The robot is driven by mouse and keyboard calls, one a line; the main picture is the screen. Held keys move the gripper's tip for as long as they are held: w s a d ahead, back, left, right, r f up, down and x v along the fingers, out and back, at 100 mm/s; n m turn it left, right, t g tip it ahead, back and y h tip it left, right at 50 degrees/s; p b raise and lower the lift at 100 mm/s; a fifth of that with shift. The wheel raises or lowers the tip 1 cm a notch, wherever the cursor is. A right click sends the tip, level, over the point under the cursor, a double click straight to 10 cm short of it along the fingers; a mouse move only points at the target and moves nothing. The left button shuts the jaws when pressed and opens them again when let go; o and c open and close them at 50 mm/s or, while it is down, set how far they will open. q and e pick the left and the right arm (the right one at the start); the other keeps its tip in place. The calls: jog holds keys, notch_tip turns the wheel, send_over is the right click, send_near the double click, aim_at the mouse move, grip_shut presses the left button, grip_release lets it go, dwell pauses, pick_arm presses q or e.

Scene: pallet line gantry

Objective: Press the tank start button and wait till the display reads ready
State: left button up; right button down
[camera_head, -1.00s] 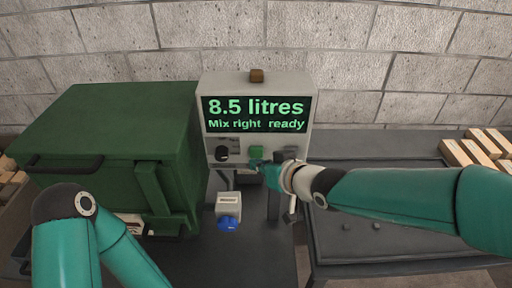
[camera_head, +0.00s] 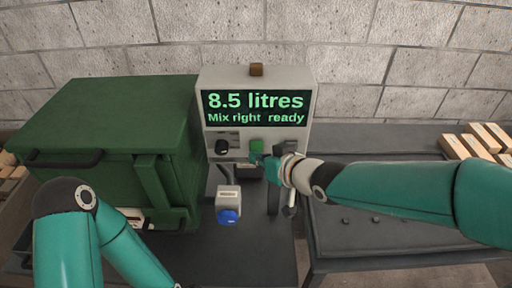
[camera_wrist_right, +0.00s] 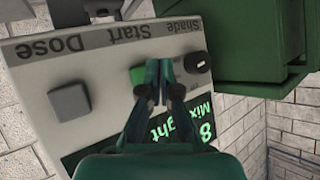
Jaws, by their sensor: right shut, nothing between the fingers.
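The grey tank panel (camera_head: 300,78) stands against the wall. Its display (camera_head: 256,111) reads "8.5 litres" and "Mix right ready" in green. The green start button (camera_head: 256,146) sits below the display; it also shows in the right wrist view (camera_wrist_right: 138,77) under the label "Start". My right gripper (camera_head: 256,160) is shut and empty, its tips just below the button in the head view. In the right wrist view the fingers (camera_wrist_right: 158,66) partly cover the button; I cannot tell whether they touch it. My left gripper is out of view; only its arm shows.
A black knob (camera_wrist_right: 197,62) and a grey Dose button (camera_wrist_right: 70,102) flank the start button. A large green box (camera_head: 110,115) stands at left. A small white holder with a blue part (camera_head: 228,216) is below the panel. Wooden blocks (camera_head: 480,145) lie at right.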

dwell(0.4)
jog(key=shift+w+r+p, duration=0.1)
jog(key=shift+w+p, duration=0.3)
jog(key=shift+p, duration=0.1)
jog(key=shift+w+p, duration=0.5)
dwell(0.6)
dwell(0.3)
jog(key=shift+s+b, duration=0.9)
jog(key=shift+b, duration=0.05)
